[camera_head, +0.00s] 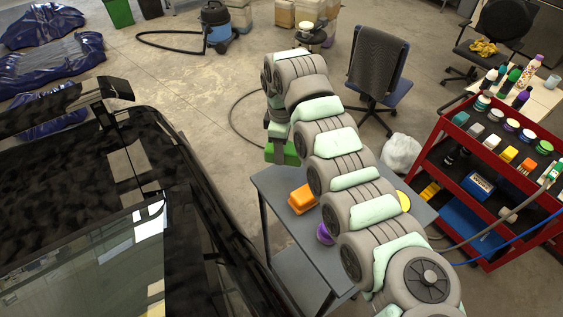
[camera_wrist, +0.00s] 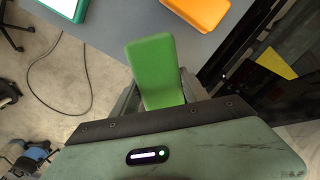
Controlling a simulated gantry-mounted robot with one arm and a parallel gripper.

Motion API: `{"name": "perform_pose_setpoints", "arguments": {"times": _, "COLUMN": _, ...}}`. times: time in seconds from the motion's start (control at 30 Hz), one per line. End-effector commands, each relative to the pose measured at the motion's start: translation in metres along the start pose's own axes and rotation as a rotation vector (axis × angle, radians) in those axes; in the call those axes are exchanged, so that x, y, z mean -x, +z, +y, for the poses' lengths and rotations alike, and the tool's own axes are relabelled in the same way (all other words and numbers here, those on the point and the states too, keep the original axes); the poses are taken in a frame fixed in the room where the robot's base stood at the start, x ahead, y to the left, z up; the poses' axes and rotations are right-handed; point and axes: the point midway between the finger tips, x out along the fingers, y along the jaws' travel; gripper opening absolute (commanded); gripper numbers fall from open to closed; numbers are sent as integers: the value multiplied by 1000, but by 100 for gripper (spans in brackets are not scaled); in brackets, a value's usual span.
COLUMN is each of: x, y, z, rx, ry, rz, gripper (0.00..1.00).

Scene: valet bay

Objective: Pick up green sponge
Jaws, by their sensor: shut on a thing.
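The green sponge (camera_wrist: 150,62) is a block held between the fingers of my gripper (camera_wrist: 160,92) in the wrist view. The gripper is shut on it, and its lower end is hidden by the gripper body. In the head view the green sponge (camera_head: 290,154) shows at the far left edge of the grey table, partly covered by my gripper (camera_head: 278,146). It appears raised above the table, but the exact height cannot be told.
An orange block (camera_head: 302,199) and a purple round item (camera_head: 325,235) sit on the grey table (camera_head: 275,187). A black car (camera_head: 185,200) stands close on the left. A red cart (camera_head: 446,172) with bottles and tins stands right. A chair (camera_head: 378,70) is behind.

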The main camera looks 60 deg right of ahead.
Motion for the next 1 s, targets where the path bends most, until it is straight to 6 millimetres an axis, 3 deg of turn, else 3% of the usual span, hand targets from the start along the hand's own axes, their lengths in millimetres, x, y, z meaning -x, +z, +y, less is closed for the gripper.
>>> {"name": "perform_pose_setpoints", "arguments": {"times": 0.2, "x": 43, "y": 0, "z": 1, "rx": 0, "ry": 3, "rz": -1, "gripper": 6}}
{"name": "perform_pose_setpoints", "arguments": {"times": 0.6, "x": 98, "y": 0, "z": 0, "rx": 1, "ry": 3, "rz": -1, "gripper": 6}}
{"name": "perform_pose_setpoints", "arguments": {"times": 1.0, "x": 121, "y": 0, "z": 0, "rx": 0, "ry": 0, "rz": 1, "gripper": 6}}
